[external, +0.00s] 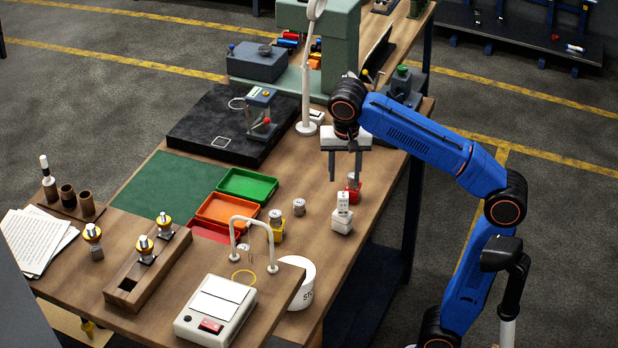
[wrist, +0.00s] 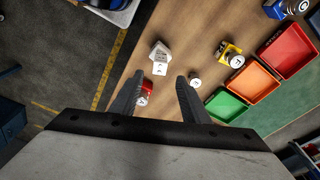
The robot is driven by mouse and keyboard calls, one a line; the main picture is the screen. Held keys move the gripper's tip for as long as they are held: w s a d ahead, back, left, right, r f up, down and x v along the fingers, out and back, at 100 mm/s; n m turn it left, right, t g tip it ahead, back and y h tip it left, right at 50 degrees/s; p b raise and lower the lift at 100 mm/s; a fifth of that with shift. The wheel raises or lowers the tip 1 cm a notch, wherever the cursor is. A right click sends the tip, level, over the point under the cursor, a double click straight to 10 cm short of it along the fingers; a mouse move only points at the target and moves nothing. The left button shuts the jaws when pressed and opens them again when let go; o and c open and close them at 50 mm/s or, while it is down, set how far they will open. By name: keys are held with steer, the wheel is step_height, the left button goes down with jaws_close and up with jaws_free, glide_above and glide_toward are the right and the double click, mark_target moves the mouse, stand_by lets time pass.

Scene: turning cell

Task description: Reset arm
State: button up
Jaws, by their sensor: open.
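My gripper (external: 345,165) is open and empty, pointing down above the right part of the workbench (external: 330,255). Its two dark fingers also show in the wrist view (wrist: 160,98), spread apart. Below it stands a red block holding a metal cylinder (external: 353,187), which the wrist view shows beside the left finger (wrist: 145,92). I cannot tell the exact height of the fingers above it. My blue arm reaches in from the right, bent at the elbow.
Near the gripper are a white device (external: 342,215), a loose metal cylinder (external: 299,207) and a yellow block with a cylinder (external: 277,228). Green (external: 247,185), orange (external: 227,211) and red (external: 213,231) trays lie to the left. A white lamp (external: 307,90) stands behind the gripper.

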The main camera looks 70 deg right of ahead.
steer(key=s+a+f+n+y, duration=0.1)
steer(key=s+a+f+n, duration=0.3)
steer(key=s+f, duration=0.15)
steer(key=s+a+f+n+y, duration=0.1)
steer(key=s+a+f+n, duration=0.25)
steer(key=f, duration=0.35)
steer(key=s+d+f+n+t, duration=0.1)
steer(key=d+f+n+t, duration=0.1)
steer(key=f, duration=1)
steer(key=s+d+f+n+t, duration=0.2)
steer(key=d+f+n, duration=0.2)
steer(key=f, duration=0.9)
steer(key=d, duration=0.2)
steer(key=shift+s+d+f+h, duration=0.15)
steer(key=shift+d+f+h, duration=0.1)
steer(key=shift+d+h, duration=0.1)
